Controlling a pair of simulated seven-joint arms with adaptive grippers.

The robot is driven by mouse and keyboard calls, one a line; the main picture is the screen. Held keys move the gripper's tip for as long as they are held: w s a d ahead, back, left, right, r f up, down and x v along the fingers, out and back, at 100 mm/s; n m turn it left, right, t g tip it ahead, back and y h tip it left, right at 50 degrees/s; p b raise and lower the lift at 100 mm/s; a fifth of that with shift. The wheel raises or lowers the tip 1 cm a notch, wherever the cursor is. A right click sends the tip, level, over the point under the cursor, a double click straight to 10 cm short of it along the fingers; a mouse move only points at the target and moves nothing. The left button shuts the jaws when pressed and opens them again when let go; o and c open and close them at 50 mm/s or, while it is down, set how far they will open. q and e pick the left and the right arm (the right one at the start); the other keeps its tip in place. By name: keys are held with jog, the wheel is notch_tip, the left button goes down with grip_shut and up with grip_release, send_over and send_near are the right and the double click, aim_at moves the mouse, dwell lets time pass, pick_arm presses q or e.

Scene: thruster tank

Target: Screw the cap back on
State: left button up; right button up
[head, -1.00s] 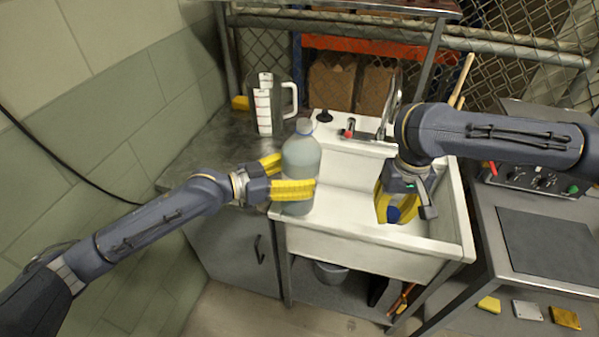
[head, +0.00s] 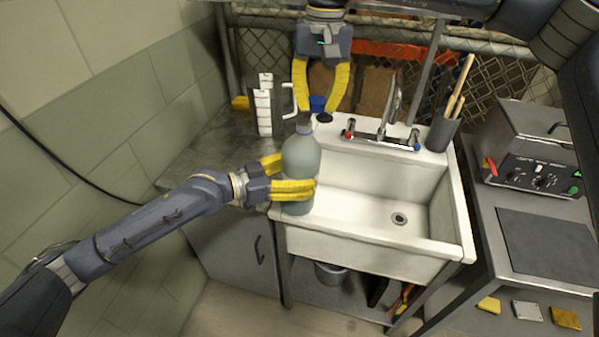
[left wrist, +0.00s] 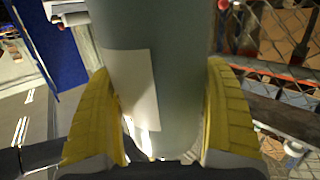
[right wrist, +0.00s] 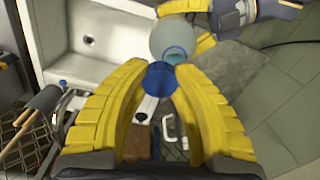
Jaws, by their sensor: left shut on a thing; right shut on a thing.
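The bottle (head: 300,160), large, grey-blue and translucent, stands upright at the left end of the sink, its open neck bare at the top. My left gripper (head: 300,190) is shut around its side; in the left wrist view both yellow fingers flank the bottle (left wrist: 165,90). The blue cap (head: 317,103) is between the fingertips of my right gripper (head: 332,108), above and behind the bottle. In the right wrist view the cap (right wrist: 158,78) is pinched at the fingertips, apart from the bottle's blue-rimmed mouth (right wrist: 176,55).
A measuring jug (head: 266,105) stands on the counter left of the bottle. The faucet (head: 388,120) rises behind the sink basin (head: 375,210), which is empty. A dark holder with wooden handles (head: 442,130) stands at the sink's back right.

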aim_at(305, 122)
jog(key=shift+w+a+r, duration=0.15)
jog(key=shift+a+r, duration=0.8)
jog(key=shift+w+a+r+m, duration=0.1)
jog(key=shift+r+m, duration=0.15)
jog(key=shift+m, duration=0.15)
jog(key=shift+f, duration=1.95)
jog(key=shift+a+f, duration=0.1)
jog(key=shift+f, duration=0.15)
jog(key=shift+s+f, duration=0.2)
jog(key=shift+f, duration=0.55)
jog(key=shift+f, duration=0.5)
